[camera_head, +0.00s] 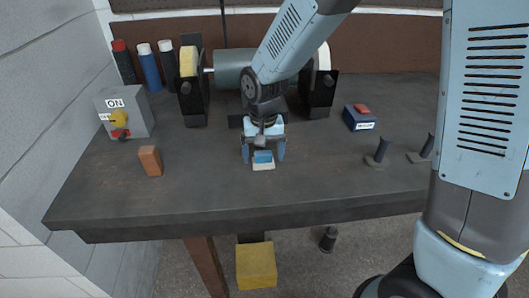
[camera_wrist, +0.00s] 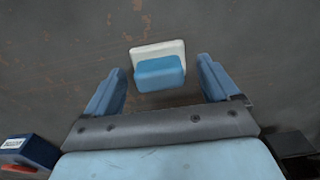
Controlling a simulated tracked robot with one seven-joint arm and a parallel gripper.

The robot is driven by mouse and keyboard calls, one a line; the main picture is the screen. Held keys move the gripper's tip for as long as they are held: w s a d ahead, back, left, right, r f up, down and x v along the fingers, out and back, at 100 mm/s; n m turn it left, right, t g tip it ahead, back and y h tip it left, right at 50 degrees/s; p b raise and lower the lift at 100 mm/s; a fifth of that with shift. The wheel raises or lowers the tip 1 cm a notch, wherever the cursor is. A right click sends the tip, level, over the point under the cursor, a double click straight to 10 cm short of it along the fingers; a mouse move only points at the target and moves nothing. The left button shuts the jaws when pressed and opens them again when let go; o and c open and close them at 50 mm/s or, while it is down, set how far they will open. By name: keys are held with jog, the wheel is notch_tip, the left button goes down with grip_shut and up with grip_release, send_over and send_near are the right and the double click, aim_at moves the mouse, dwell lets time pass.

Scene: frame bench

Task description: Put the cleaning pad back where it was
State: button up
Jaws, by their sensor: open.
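The cleaning pad (camera_head: 263,163) lies on the dark bench top (camera_head: 210,190) near its front middle. It has a blue block on a whitish base; in the wrist view the pad (camera_wrist: 158,72) sits beyond and between my fingertips. My gripper (camera_head: 263,152) is open above and around the pad, pointing down. In the wrist view the two blue fingers of my gripper (camera_wrist: 162,88) stand apart on either side, with a gap between each finger and the pad. Whether the fingers reach down beside the pad is hard to tell.
A bench grinder (camera_head: 233,65) stands behind my gripper. A grey switch box (camera_head: 123,112), an orange block (camera_head: 150,160) and several bottles (camera_head: 150,66) are at left. A blue box with a red top (camera_head: 359,118) and two dark pegs (camera_head: 378,152) are at right. The bench around the pad is clear.

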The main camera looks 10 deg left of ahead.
aim_at(264, 151)
notch_tip(264, 151, up, 12)
jog(key=s+d+r+t, duration=0.1)
jog(key=d+r, duration=0.2)
jog(key=d, duration=0.3)
jog(key=d+r+m+t, duration=0.1)
jog(key=d+r, duration=0.2)
jog(key=d, duration=0.3)
jog(key=s+d+r+t, duration=0.1)
jog(key=d+r, duration=0.2)
jog(key=d, duration=0.3)
jog(key=s+d+r+m+t, duration=0.1)
jog(key=s+d+r+t, duration=0.1)
jog(key=s+d, duration=0.7)
jog(key=shift+s+d+r+m+t, duration=0.2)
jog(key=shift+d+m+t, duration=0.15)
jog(key=shift+d, duration=1.65)
